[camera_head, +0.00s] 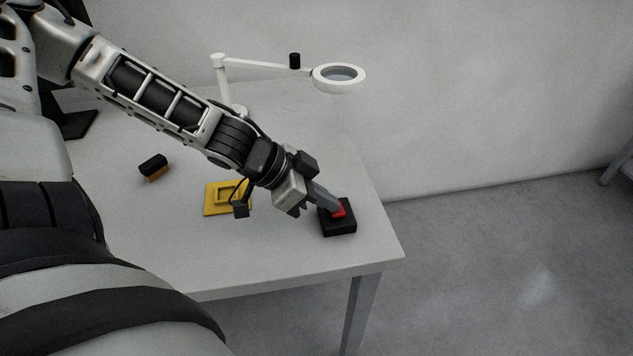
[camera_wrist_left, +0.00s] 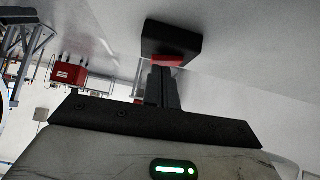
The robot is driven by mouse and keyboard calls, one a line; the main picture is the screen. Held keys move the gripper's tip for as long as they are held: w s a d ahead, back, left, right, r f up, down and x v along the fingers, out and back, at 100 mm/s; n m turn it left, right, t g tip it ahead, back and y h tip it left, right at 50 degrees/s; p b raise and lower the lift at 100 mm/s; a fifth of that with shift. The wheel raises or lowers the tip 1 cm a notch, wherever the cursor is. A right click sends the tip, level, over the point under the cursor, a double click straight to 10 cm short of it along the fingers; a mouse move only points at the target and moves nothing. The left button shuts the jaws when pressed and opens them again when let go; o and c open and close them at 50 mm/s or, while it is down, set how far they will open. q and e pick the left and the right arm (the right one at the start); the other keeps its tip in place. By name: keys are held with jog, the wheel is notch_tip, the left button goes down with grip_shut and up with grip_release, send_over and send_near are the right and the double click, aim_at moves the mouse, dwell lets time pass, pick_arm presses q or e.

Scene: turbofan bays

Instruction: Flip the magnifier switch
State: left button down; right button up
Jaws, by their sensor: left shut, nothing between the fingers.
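The magnifier switch is a black box (camera_head: 338,228) with a red rocker (camera_head: 339,211), on the table near its right front corner. My left gripper (camera_head: 334,207) is shut and empty, with its fingertips at the red rocker. In the left wrist view the shut fingers (camera_wrist_left: 161,84) reach up to the red rocker (camera_wrist_left: 168,61) on the black box (camera_wrist_left: 172,38). I cannot tell whether they touch it. The magnifier lamp (camera_head: 340,78) is a white ring lens on a white jointed arm at the back of the table. My right gripper is not in view.
A yellow square fixture (camera_head: 211,199) lies left of the switch, partly behind my gripper. A black and orange block (camera_head: 154,166) lies farther left. The table's right edge (camera_head: 384,215) is close to the switch, with open floor (camera_head: 500,260) beyond.

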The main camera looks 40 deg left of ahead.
pick_arm(q)
jog(key=shift+r+p, duration=0.45)
jog(key=shift+r, duration=0.1)
jog(key=r+p, duration=0.2)
jog(key=p, duration=0.1)
jog(key=r+p, duration=0.1)
jog(key=r, duration=0.1)
jog(key=shift+w+a+p, duration=0.25)
jog(key=shift+a+p, duration=0.1)
jog(key=a+p+v, duration=0.1)
jog(key=p+v, duration=0.4)
jog(key=v, duration=0.4)
jog(key=shift+w+f, duration=0.15)
jog(key=shift+f, duration=0.15)
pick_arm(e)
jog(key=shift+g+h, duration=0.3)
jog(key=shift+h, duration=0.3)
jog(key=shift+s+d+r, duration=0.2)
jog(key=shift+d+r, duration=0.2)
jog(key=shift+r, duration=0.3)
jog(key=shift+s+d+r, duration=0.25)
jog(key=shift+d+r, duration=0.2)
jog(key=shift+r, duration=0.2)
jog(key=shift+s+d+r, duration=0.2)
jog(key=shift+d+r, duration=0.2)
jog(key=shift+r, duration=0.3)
pick_arm(q)
jog(key=shift+a, duration=0.1)
